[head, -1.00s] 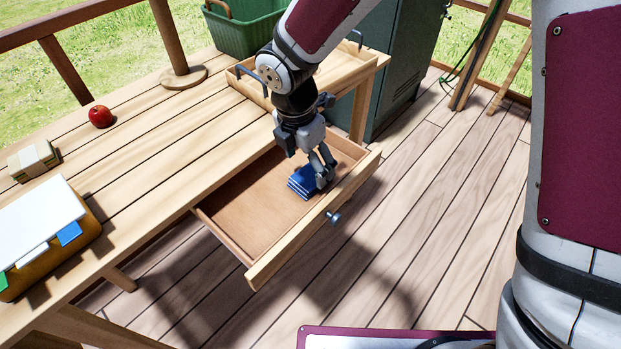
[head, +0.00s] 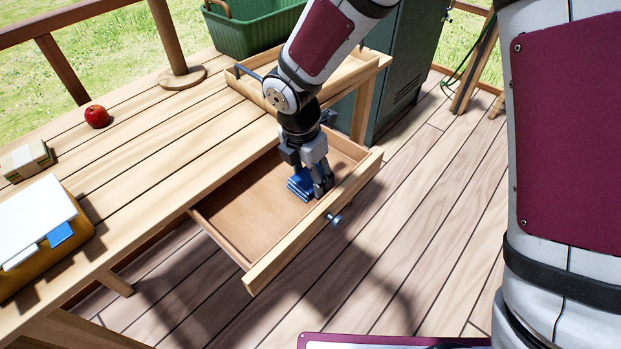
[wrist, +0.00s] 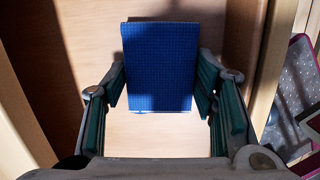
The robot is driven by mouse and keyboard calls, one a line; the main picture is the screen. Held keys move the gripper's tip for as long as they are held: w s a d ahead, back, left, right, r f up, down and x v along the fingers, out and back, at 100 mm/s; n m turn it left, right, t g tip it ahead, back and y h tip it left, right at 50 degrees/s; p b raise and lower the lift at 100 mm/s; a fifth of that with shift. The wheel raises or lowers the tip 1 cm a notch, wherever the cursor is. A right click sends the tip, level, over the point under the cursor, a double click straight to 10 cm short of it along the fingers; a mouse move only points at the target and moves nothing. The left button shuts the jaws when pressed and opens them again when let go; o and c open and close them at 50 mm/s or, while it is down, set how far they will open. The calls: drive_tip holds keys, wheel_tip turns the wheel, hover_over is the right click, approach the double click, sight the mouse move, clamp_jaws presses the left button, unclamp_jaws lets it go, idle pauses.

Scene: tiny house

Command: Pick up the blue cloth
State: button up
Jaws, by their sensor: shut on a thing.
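The blue cloth (head: 301,185) is folded into a small thick square and lies in the open drawer (head: 240,215), near its front right part. My gripper (head: 318,188) points down into the drawer at the cloth. In the wrist view the cloth (wrist: 160,65) shows as a blue checked rectangle between the two fingers of my gripper (wrist: 161,95), which is shut on its sides. The cloth's underside is hidden, and I cannot tell whether it touches the drawer floor.
The drawer's front panel with its round knob (head: 334,220) stands close to my gripper. On the table are a red apple (head: 97,116), a small bundle (head: 27,160), a white-topped stack (head: 35,220), a wooden tray (head: 340,85) and a green bin (head: 250,30). The drawer's left part is empty.

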drive_tip(key=shift+r, duration=0.1)
wheel_tip(320, 180, up, 10)
drive_tip(key=p, duration=0.3)
